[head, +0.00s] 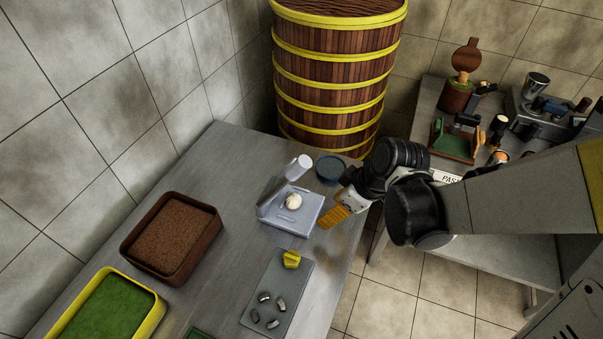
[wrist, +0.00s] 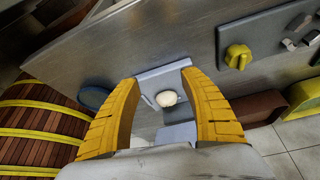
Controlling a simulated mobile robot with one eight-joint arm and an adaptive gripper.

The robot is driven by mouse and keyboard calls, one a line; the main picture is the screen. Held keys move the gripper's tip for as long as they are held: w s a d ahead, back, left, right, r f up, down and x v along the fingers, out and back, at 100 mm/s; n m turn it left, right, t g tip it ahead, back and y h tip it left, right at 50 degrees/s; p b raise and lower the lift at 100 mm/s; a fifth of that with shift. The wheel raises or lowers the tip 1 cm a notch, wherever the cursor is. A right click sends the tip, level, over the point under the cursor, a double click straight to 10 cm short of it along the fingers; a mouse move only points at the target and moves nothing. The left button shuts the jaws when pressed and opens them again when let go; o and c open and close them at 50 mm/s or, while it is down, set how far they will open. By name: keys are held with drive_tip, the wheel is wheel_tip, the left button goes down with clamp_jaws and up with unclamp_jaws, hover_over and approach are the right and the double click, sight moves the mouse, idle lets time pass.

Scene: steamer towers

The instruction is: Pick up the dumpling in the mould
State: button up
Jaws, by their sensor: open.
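The dumpling (head: 293,202) is a small cream-white ball. It sits on the grey-blue mould (head: 291,222), which stands on the steel table with its lid part (head: 275,197) raised at the left. In the wrist view the dumpling (wrist: 166,98) shows between my fingers, beyond their tips, with the mould (wrist: 162,76) around it. My gripper (wrist: 158,88) has two yellow fingers spread apart with nothing between them. In the head view my gripper (head: 335,215) is right of the mould, apart from the dumpling; one finger is mostly hidden.
A blue round dish (head: 330,169) is behind the mould. A brown tray (head: 128,249) and a yellow-rimmed green tray (head: 155,315) are left. A tall steamer tower (head: 335,75) stands behind.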

sight(296, 198)
drive_tip(key=w+a, duration=0.1)
drive_tip(key=a, duration=0.1)
drive_tip(key=w+a+b, duration=0.1)
drive_tip(key=a, duration=0.1)
drive_tip(key=w+a, duration=0.2)
drive_tip(key=shift+a, duration=0.4)
drive_tip(key=b+x, duration=0.2)
drive_tip(key=x, duration=0.3)
drive_tip(key=shift+w+a+b, duration=0.25)
drive_tip(key=shift+a+b, duration=0.1)
drive_tip(key=shift+b, duration=0.05)
drive_tip(key=c, duration=0.8)
